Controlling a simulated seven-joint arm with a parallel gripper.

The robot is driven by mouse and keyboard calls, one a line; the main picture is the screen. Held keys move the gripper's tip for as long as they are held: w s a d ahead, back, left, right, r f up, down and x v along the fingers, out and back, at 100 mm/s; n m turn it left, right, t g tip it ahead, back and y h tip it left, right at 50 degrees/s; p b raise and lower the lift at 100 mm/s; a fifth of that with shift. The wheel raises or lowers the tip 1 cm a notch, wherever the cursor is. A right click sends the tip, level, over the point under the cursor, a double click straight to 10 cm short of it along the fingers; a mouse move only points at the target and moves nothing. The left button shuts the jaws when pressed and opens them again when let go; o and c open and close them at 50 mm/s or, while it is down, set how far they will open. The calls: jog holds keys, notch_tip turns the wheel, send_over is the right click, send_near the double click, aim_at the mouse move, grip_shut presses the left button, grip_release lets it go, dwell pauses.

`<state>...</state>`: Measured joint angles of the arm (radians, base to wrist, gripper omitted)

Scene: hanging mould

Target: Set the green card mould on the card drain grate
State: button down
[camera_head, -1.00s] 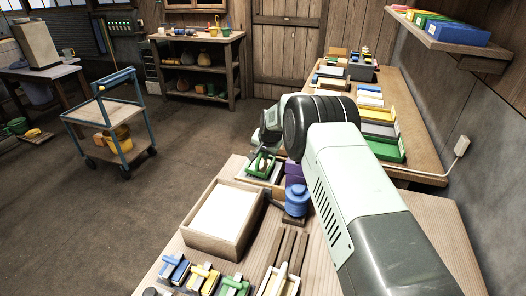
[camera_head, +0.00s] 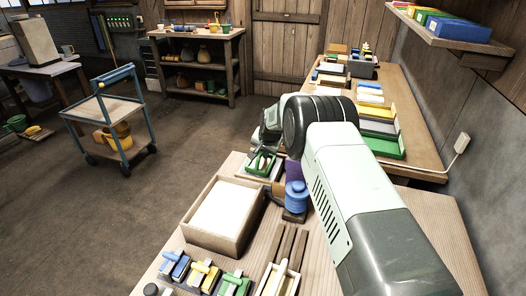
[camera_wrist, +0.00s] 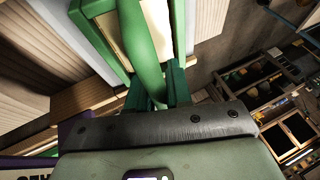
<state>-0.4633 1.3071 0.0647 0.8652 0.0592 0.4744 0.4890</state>
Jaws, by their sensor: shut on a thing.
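My gripper (camera_head: 266,146) is at the far end of the near bench, partly hidden by my own arm. It is shut on the green mould (camera_head: 262,163) by its handle. In the wrist view the green mould (camera_wrist: 103,8) fills the top middle, with its green handle (camera_wrist: 144,45) between the fingers (camera_wrist: 155,90). A pale, wood-rimmed piece (camera_head: 241,174) shows around and under the mould in the head view. I cannot tell whether this is the card drain grate, or whether the mould touches it.
A wooden tray with a white sheet (camera_head: 222,210) and a blue round stack (camera_head: 296,195) stand close to the gripper. Blue (camera_head: 174,265), yellow (camera_head: 204,273) and another green handled piece (camera_head: 234,284) sit at the front. A shelf (camera_head: 460,45) juts from the right wall.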

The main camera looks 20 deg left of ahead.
jog(key=c, duration=1)
grip_release()
jog(key=shift+o, duration=0.2)
jog(key=s+d+r, duration=0.6)
jog(key=d+r, duration=0.1)
jog(key=r, duration=0.4)
jog(key=s+d+r+h, duration=0.1)
jog(key=s+d+r, duration=0.4)
jog(key=d+r, duration=0.5)
jog(key=s+d+r, duration=0.5)
jog(key=s+r, duration=0.1)
jog(key=r, duration=0.7)
jog(key=s+d+r+n+t+h, duration=0.1)
jog(key=s+d+r, duration=0.2)
jog(key=s+d, duration=0.35)
jog(key=s+d+r, duration=0.2)
jog(key=s+d, duration=0.1)
jog(key=s, duration=0.6)
jog(key=s+d+f, duration=0.1)
jog(key=s+d, duration=0.1)
jog(key=s, duration=0.4)
jog(key=s+d+f+h, duration=0.1)
jog(key=s+d, duration=0.1)
jog(key=s, duration=0.4)
jog(key=shift+s+d+f, duration=0.3)
jog(key=shift+s+d, duration=0.05)
jog(key=shift+s, duration=0.05)
